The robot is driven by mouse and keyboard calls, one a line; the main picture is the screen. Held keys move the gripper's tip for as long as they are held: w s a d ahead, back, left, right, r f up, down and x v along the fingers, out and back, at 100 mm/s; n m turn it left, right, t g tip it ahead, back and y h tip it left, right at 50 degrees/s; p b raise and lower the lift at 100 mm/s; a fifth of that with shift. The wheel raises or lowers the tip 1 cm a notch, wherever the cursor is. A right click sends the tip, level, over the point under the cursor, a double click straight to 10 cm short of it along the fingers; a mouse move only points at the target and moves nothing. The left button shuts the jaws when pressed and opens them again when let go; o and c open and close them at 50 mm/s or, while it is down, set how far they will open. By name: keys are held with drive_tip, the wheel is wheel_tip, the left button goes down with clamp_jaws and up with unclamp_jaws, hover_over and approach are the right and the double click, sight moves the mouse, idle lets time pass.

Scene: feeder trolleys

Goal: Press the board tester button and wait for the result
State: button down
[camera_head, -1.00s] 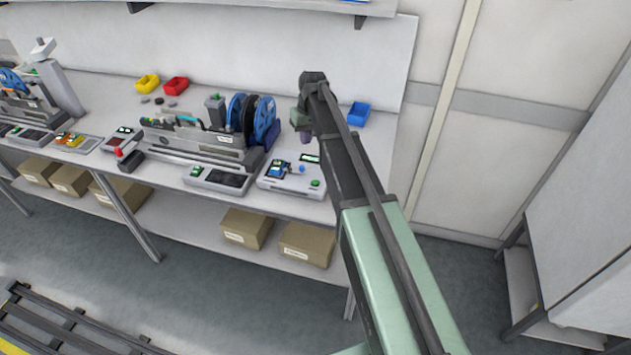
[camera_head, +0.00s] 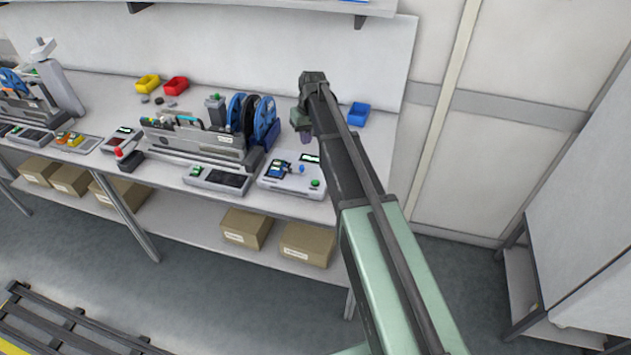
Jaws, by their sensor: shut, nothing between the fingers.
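The board tester (camera_head: 284,184) is a pale box at the right part of the bench's front edge. It has a green button (camera_head: 316,183) at its front right corner, a small dark screen (camera_head: 309,158) at its back, and a blue board with a blue knob on top. The screen's text is too small to read. My gripper (camera_head: 306,138) hangs under my wrist, behind and above the tester, apart from the button. It is small and partly hidden by my arm; it is shut and holds nothing.
A feeder with blue and black reels (camera_head: 252,120) stands left of my gripper. A blue bin (camera_head: 358,114) is to its right. A flat device with a dark panel (camera_head: 217,180) lies left of the tester. Cardboard boxes (camera_head: 307,243) sit on the lower shelf.

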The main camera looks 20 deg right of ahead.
idle(0.5)
drive_tip(key=m+t+b, duration=0.3)
drive_tip(key=b, duration=0.3)
hover_over(317, 182)
drive_tip(key=s, duration=0.1)
drive_tip(key=x, duration=0.2)
drive_tip(key=s+x, duration=0.1)
drive_tip(key=x, duration=0.2)
drive_tip(key=shift+s+a+f, duration=0.1)
drive_tip(key=shift+f, duration=0.4)
drive_tip(key=r+m+t, duration=0.1)
drive_tip(key=m+t, duration=0.1)
drive_tip(key=r+m+t+h, duration=0.1)
drive_tip(key=r+m+t, duration=0.1)
drive_tip(key=w+d+r+m+t, duration=0.1)
drive_tip(key=m+t, duration=0.1)
drive_tip(key=shift+w+r+m, duration=0.1)
drive_tip(key=shift+r+m, duration=0.2)
drive_tip(key=shift+m, duration=0.1)
wheel_tip(317, 182, down, 9)
drive_tip(key=b, duration=0.9)
